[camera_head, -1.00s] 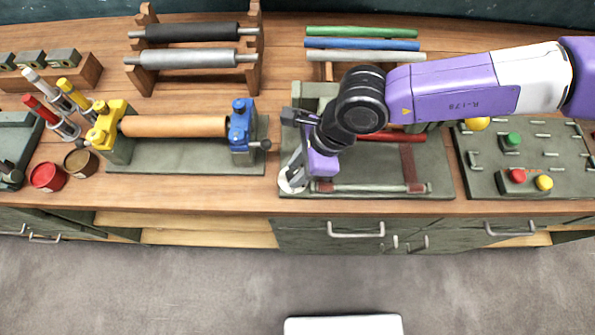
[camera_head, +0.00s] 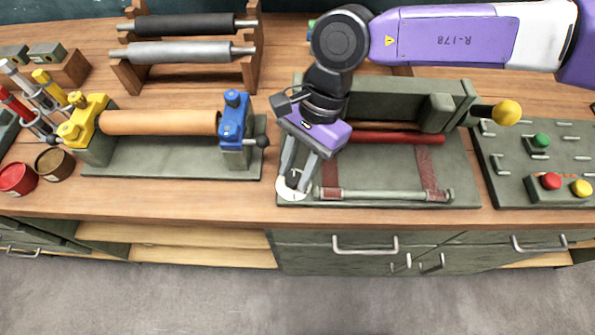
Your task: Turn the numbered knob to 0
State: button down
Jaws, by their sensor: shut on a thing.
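The numbered knob is a small dark piece on a pale round dial (camera_head: 285,194) at the front left corner of the green machine plate (camera_head: 390,170). My gripper (camera_head: 294,182) points down from my purple wrist, with its fingers closed on the knob at the dial. The fingers cover most of the knob. The dial's numbers are too small to read, so its setting cannot be told.
A metal rod (camera_head: 385,195) and a red roller (camera_head: 395,138) lie right of the dial. A yellow ball handle (camera_head: 507,113) sticks out at the machine's right. A tan roller (camera_head: 160,122) between yellow and blue holders stands left. The floor in front is clear.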

dwell(0.4)
jog(key=c, duration=1)
grip_release()
jog(key=shift+c, duration=0.2)
